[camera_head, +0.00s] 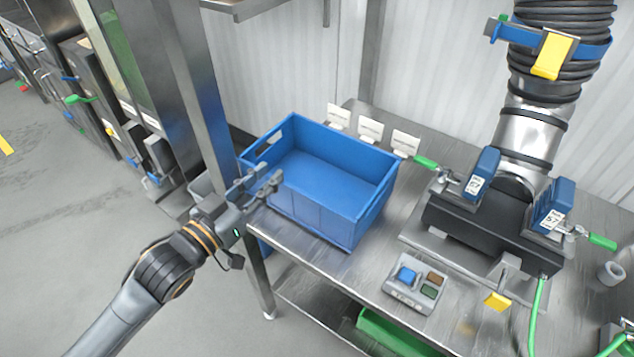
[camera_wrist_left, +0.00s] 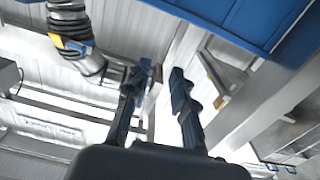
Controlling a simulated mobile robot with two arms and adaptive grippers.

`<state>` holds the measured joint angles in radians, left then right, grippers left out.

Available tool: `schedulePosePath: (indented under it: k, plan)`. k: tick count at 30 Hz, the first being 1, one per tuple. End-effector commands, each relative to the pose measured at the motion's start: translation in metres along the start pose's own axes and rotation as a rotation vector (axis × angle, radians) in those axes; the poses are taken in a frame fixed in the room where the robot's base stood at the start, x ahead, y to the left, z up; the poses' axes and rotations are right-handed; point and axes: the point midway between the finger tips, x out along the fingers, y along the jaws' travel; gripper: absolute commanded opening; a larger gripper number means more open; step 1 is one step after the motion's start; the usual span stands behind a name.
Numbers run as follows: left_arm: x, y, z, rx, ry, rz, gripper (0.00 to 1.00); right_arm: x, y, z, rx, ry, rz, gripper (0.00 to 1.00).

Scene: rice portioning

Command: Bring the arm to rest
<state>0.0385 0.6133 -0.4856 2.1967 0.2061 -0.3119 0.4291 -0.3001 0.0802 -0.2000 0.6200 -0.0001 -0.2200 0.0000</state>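My left gripper (camera_head: 262,184) is at the left end of the blue crate, with its fingers in front of the crate's left side in the head view. In the left wrist view its two fingers (camera_wrist_left: 160,95) stand apart with nothing between them, so it is open and empty. My left arm reaches up from the lower left. My right gripper is not in view.
An empty blue crate (camera_head: 340,213) stands on the metal table (camera_head: 375,265). A button box (camera_head: 415,288) sits in front of it. A dispenser with a black base (camera_head: 470,222) and hose stands right. A steel post (camera_head: 196,90) rises behind my gripper.

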Motion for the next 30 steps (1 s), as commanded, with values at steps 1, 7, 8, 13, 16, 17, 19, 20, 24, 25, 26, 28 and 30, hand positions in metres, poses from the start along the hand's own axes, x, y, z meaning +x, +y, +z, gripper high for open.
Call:
schedulePosePath:
  k: [1, 7, 8, 13, 16, 17, 19, 20, 24, 25, 26, 28, 30]
  plan:
    - [0.000, 0.000, 0.000, 0.000, 0.000, 0.000, 0.25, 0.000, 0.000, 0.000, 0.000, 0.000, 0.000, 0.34]
    - [0.000, 0.000, 0.000, 0.000, 0.000, 0.000, 0.25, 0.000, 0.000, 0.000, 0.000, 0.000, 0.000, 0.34]
    - [0.000, 0.000, 0.000, 0.000, 0.000, 0.000, 0.25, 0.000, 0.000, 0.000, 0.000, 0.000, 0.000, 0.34]
    - [-0.005, -0.002, 0.016, -0.007, -0.060, -0.045, 0.25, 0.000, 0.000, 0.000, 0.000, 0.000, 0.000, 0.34]
    - [-0.021, -0.005, 0.048, -0.019, -0.186, -0.128, 0.25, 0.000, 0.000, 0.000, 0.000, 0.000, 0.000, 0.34]
    - [-0.028, -0.007, 0.059, -0.022, -0.238, -0.160, 0.25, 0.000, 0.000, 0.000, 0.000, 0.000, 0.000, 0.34]
    - [-0.052, -0.010, 0.091, -0.037, -0.380, -0.236, 0.25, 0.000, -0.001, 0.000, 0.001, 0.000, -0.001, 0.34]
    - [-0.065, -0.011, 0.104, -0.044, -0.443, -0.266, 0.25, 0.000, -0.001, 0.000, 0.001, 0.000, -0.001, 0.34]
    - [-0.123, -0.010, 0.153, -0.079, -0.708, -0.366, 0.25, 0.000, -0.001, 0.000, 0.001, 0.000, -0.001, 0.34]
    - [-0.135, -0.009, 0.161, -0.087, -0.757, -0.381, 0.25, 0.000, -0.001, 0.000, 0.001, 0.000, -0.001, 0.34]
    - [-0.147, -0.007, 0.168, -0.097, -0.805, -0.394, 0.25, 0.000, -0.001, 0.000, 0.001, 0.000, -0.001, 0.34]
    - [-0.173, -0.002, 0.182, -0.119, -0.905, -0.417, 0.25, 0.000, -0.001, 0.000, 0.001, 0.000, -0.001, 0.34]
    - [-0.198, 0.004, 0.194, -0.141, -0.999, -0.436, 0.25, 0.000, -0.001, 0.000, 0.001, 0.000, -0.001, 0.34]
